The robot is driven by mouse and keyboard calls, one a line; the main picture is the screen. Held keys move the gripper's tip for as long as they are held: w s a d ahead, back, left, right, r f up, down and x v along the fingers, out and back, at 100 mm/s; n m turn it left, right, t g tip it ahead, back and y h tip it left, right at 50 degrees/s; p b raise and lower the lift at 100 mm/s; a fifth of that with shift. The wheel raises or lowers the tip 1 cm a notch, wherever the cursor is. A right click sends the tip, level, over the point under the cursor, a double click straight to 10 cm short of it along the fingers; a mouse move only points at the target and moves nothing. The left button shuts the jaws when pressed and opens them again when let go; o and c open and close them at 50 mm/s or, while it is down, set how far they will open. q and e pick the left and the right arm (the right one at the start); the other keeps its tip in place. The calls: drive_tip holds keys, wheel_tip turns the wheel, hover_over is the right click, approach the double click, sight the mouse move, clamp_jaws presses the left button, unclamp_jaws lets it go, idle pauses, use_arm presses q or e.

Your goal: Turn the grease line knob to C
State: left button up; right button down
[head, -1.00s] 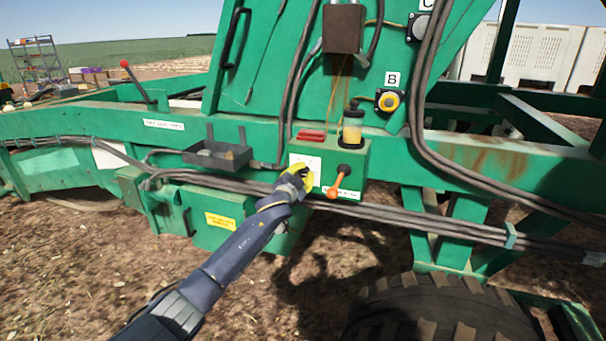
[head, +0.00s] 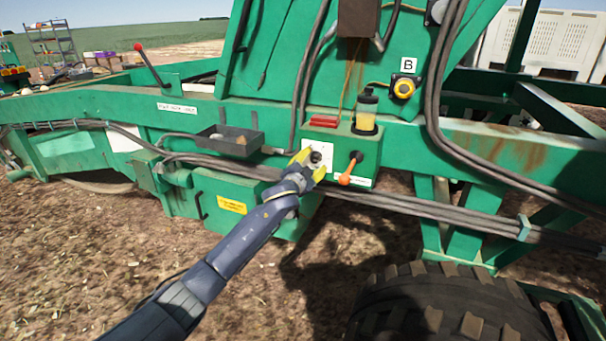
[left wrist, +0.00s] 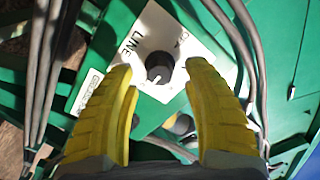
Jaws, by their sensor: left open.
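The grease line knob (left wrist: 159,66) is a dark round knob on a white plate (left wrist: 137,52). The plate bears the word LINE and other lettering that is partly cut off or unclear. A small pale mark shows on the knob; I cannot read its setting. In the head view my left gripper (head: 310,165) is in front of the white plate. My right gripper is not in view.
An orange-handled lever (head: 350,170) sticks out just right of the plate. A grease reservoir (head: 367,110) and red block (head: 325,120) stand on the box. Cables (head: 400,203) run below it. A yellow knob (head: 403,88) under label B is higher right.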

use_arm(q)
drive_tip(key=v, duration=0.9)
drive_tip(key=shift+s, duration=0.15)
